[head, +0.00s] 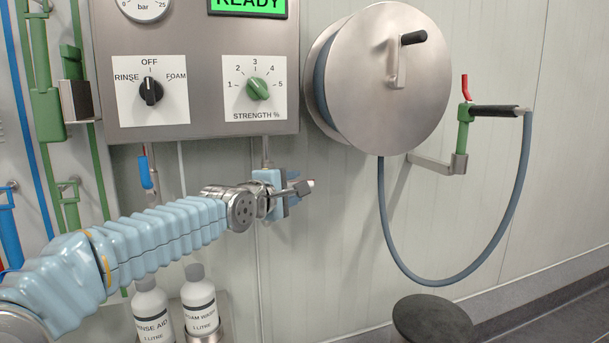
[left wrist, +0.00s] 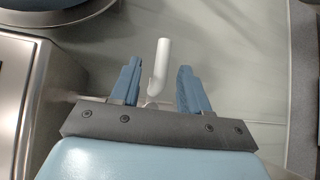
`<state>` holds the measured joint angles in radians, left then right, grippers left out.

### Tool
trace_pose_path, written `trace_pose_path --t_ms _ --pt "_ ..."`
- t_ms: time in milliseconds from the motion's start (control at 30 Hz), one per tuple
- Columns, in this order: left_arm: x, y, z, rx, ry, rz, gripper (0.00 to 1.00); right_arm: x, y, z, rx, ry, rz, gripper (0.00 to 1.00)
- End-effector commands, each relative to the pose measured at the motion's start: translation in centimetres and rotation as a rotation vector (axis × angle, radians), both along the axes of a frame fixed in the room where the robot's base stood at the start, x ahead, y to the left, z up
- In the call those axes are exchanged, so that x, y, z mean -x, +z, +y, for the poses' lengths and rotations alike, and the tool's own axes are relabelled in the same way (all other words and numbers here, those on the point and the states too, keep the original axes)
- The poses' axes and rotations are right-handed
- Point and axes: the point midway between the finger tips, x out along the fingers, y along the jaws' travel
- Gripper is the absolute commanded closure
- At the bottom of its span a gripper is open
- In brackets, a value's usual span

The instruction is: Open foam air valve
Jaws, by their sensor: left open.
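A white valve lever (left wrist: 162,62) stands between the two blue fingers of my left gripper (left wrist: 158,72) in the left wrist view. There is a visible gap on both sides, so the open fingers are around it but not closed on it. The lever's base is partly hidden by the gripper. In the head view my left gripper (head: 290,190) is below the grey control panel (head: 205,127), beside a thin vertical pipe (head: 265,150). It hides most of the valve there; only a small pale tip (head: 309,183) shows. My right gripper is not in view.
The hose reel (head: 385,80) is to the upper right, with its blue hose (head: 390,230) hanging below. A blue valve with a red handle (head: 146,170) is left of the gripper. Two white bottles (head: 150,305) stand below my arm.

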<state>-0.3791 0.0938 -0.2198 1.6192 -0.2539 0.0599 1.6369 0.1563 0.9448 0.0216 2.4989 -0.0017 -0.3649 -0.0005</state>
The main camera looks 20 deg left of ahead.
Motion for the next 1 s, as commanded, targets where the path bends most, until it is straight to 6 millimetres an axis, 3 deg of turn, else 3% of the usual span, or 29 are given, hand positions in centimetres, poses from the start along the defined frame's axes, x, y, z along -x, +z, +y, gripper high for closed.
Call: trace_pose_path --t_ms 300,733,1000 --pt "-5.5 -1.1 -1.1 0.000 0.000 0.004 0.55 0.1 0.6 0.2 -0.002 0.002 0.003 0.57" --pt "-6.7 -1.3 -1.3 0.001 -0.001 0.001 0.55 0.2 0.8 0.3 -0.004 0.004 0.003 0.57" --pt "-6.7 -1.3 -1.3 0.001 -0.001 0.001 0.94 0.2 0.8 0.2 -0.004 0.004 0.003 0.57"
